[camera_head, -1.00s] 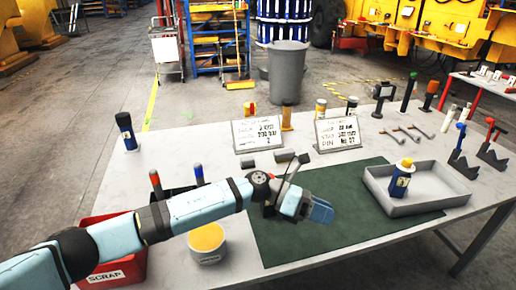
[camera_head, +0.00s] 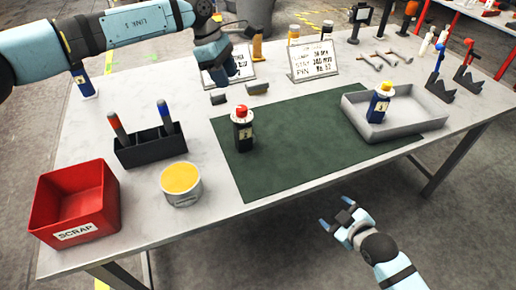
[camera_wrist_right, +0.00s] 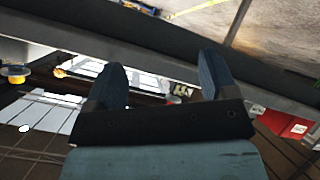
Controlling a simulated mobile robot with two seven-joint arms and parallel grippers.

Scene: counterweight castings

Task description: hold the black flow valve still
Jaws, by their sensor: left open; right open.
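The black flow valve (camera_head: 242,133), a black body with a red cap and a pale label, stands upright on the left part of the green mat (camera_head: 300,160). My left gripper (camera_head: 213,66) is open, up and behind the valve near the back of the table, apart from it. My right gripper (camera_head: 346,214) is open and empty in front of the table's front edge, right of the valve and apart from it. Its two blue fingers (camera_wrist_right: 160,80) stand apart in the right wrist view, where the valve cannot be made out.
A grey tray (camera_head: 425,121) holds a blue valve with a yellow cap (camera_head: 379,102). A red scrap bin (camera_head: 72,205), a yellow-topped tub (camera_head: 182,184) and a black holder (camera_head: 150,148) stand left. Sign boards (camera_head: 314,62) stand behind. The mat's middle is clear.

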